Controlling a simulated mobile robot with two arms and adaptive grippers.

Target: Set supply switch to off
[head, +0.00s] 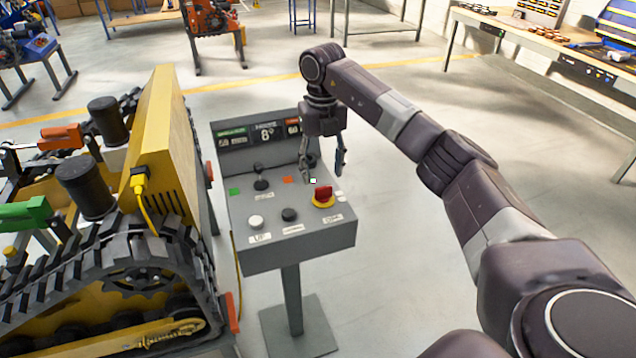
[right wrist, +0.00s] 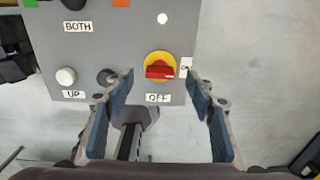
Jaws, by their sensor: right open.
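The supply switch (head: 323,193) is a red handle on a round yellow base at the right of the grey control panel (head: 285,255). In the right wrist view the red handle (right wrist: 160,72) lies crosswise, left to right, above a label reading OFF (right wrist: 158,97). My right gripper (head: 323,173) is open and empty over the panel near the switch. In the right wrist view its fingertips (right wrist: 158,77) appear on either side of the switch, with no clear contact. My left gripper is not in view.
The panel also bears a black lever (head: 261,178), a white button (head: 256,221), a black button (head: 289,214) and a display (head: 266,133). A yellow tracked carrier (head: 165,150) stands close on the left. A workbench (head: 530,38) is at the back right. The floor right of the panel is clear.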

